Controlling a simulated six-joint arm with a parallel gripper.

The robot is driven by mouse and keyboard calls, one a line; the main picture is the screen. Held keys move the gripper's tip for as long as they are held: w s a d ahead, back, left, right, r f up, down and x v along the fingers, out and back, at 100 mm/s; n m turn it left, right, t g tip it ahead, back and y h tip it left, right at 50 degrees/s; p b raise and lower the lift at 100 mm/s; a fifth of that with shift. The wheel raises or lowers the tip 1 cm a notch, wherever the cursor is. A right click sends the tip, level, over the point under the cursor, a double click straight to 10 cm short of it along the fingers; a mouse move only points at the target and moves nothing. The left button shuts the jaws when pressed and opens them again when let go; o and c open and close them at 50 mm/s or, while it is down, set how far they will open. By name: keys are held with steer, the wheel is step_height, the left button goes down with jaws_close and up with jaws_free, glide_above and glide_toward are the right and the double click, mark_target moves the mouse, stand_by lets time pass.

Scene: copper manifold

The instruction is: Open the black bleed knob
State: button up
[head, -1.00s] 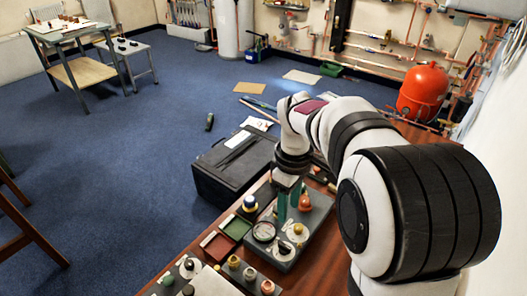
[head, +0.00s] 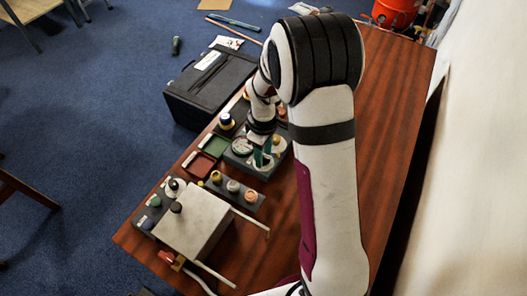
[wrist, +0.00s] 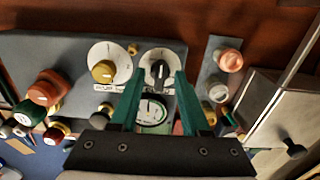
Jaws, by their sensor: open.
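In the wrist view a black knob (wrist: 160,72) with a pale pointer line sits on a white round dial on a grey panel (wrist: 60,55). My gripper (wrist: 160,76) is open, its green fingers on either side of this knob. I cannot tell whether they touch it. In the head view my gripper (head: 263,155) points down at the near end of the same panel (head: 239,162); its fingers largely hide the knob there. A round gauge (wrist: 152,112) lies beside the knob, below it in the wrist view.
A yellow knob (wrist: 103,72) on a similar dial is close by. A strip with copper (wrist: 230,58) and white knobs lies to the right, then a grey box (head: 193,227) with its own black knob (head: 176,207). Green and red trays (head: 201,163) and a black case (head: 212,88) lie left.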

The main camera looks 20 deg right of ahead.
jaws_close()
steer(key=shift+m, duration=0.3)
steer(key=m, duration=1.7)
steer(key=shift+m, duration=0.3)
stand_by(0.4)
